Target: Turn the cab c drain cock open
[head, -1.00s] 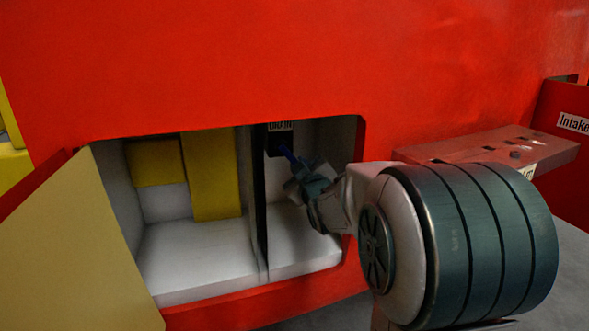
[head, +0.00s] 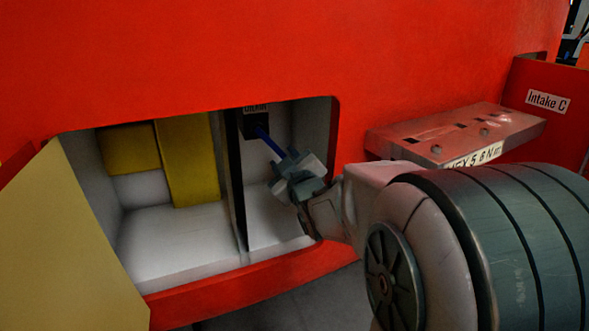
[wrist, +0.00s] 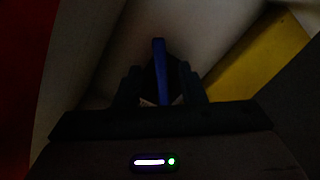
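The drain cock is a dark block (head: 256,126) under a "DRAIN" label, inside the right part of an open compartment in the red nosecone. Its blue lever (head: 268,142) slants down to the right towards my gripper (head: 287,164). In the wrist view the blue lever (wrist: 160,70) stands between the two dark fingers of my gripper (wrist: 160,88). Gaps show on both sides of the lever, so the gripper looks open around its end, not clamped. The fingertips hide part of the lever's end in the head view.
A dark divider (head: 235,180) separates the drain side from a left bay with yellow blocks (head: 188,160). An open door panel (head: 70,240) hangs at the left. A red ledge (head: 450,130) with bolts and a plate juts out at right, close to my arm. An "Intake C" label (head: 547,101) is farther right.

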